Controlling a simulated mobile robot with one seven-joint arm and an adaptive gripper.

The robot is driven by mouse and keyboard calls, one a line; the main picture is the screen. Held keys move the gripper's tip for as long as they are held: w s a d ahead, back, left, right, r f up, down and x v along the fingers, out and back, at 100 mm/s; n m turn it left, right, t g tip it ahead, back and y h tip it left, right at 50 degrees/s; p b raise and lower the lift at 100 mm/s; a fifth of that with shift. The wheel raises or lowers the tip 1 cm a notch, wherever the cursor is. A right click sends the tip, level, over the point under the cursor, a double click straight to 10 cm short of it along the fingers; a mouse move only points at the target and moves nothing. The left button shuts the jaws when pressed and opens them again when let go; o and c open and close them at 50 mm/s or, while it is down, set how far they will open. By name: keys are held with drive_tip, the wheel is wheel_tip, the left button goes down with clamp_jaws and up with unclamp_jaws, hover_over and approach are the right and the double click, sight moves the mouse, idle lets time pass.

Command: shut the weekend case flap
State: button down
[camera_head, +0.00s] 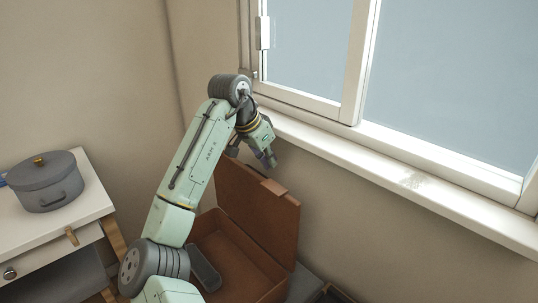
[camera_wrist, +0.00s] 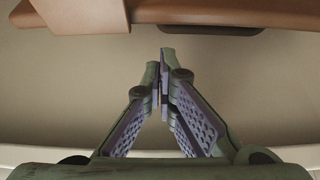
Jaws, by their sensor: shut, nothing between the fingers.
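The weekend case (camera_head: 238,261) is a brown box standing open below the window. Its flap (camera_head: 257,211) stands up, tilted, on the side towards the window wall, with a small tab on its upper edge. My gripper (camera_head: 271,161) is above the flap's upper edge, close to the window sill, with its fingers shut and empty. In the wrist view the shut fingertips (camera_wrist: 164,52) point towards the brown flap edge (camera_wrist: 220,14) at the top, with a gap between them. The tab (camera_wrist: 80,14) shows at the upper left. My arm hides part of the case's left side.
A dark grey object (camera_head: 204,267) lies inside the case. The window sill (camera_head: 390,172) runs behind my gripper. At the left, a white cabinet (camera_head: 85,190) with a drawer carries a grey lidded pot (camera_head: 46,186). Bare wall lies right of the case.

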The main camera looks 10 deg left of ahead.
drive_tip(key=p+x, duration=0.1)
drive_tip(key=x, duration=0.5)
drive_tip(key=shift+w+f, duration=0.2)
drive_tip(key=shift+f, duration=0.05)
drive_tip(key=shift+d, duration=0.1)
